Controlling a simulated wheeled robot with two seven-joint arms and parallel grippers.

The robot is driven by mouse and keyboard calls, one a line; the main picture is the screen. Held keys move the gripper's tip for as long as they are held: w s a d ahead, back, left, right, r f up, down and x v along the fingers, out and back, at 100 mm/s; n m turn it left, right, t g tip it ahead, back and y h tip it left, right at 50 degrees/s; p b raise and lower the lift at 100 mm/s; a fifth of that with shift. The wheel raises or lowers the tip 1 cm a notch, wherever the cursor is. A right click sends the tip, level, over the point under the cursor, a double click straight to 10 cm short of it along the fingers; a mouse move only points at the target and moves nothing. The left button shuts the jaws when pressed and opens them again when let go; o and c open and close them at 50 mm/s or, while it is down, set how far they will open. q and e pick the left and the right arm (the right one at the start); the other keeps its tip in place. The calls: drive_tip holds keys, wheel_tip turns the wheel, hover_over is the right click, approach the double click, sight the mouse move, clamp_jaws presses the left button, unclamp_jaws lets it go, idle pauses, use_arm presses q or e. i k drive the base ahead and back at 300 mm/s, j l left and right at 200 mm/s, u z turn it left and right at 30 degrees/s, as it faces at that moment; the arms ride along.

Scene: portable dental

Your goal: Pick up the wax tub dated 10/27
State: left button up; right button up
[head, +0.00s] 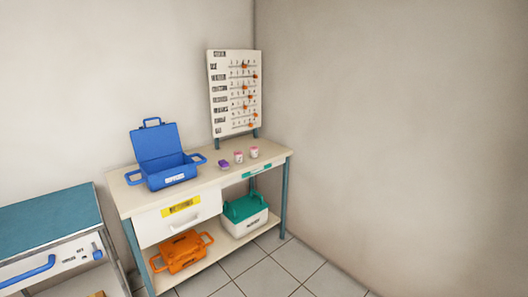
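Two small white tubs with reddish marks stand on the workbench top, to the right of the blue case. One is the left tub (239,157) and the other is the right tub (254,152). A small purple item (223,164) lies just left of them. The writing on all three is too small to read, so I cannot tell which is the wax tub dated 10/27. Neither of my grippers shows in the head view.
An open blue case (172,179) stands on the left of the workbench (128,197). A board with orange markers (237,92) stands at the back. An orange case (181,253) and a white-and-green box (246,217) sit on the lower shelf. A teal-topped cabinet (48,220) is at left; tiled floor lies in front.

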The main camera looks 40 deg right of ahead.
sight(253, 150)
drive_tip(key=i+l, duration=0.1)
drive_tip(key=l, duration=1.85)
drive_tip(key=i+l, duration=0.15)
drive_tip(key=l, duration=1.85)
drive_tip(key=i, duration=0.05)
